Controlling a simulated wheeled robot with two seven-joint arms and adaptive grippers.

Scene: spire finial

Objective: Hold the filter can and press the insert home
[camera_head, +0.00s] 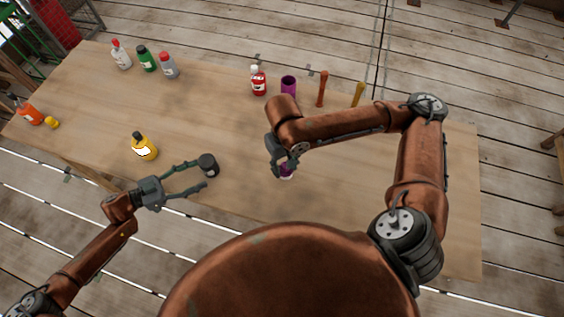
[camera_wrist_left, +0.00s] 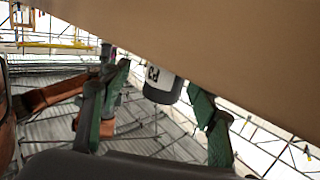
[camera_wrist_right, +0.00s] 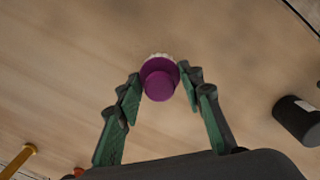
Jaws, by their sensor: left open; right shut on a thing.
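The filter can (camera_head: 208,164) is a dark can standing on the table near its front edge. My right gripper (camera_wrist_right: 160,78) is shut on a purple round insert (camera_wrist_right: 159,82) with a pale ribbed rim. The insert (camera_head: 287,172) is mostly hidden under the right gripper in the head view, to the right of the can. The can (camera_wrist_right: 298,120) also shows at the right of the right wrist view.
A yellow bottle (camera_head: 144,147) stands left of the can. A red bottle (camera_head: 258,81), a purple cup (camera_head: 289,85) and two upright pegs (camera_head: 321,90) stand at the back. More bottles (camera_head: 147,59) are at the far left. The tabletop between can and insert is clear.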

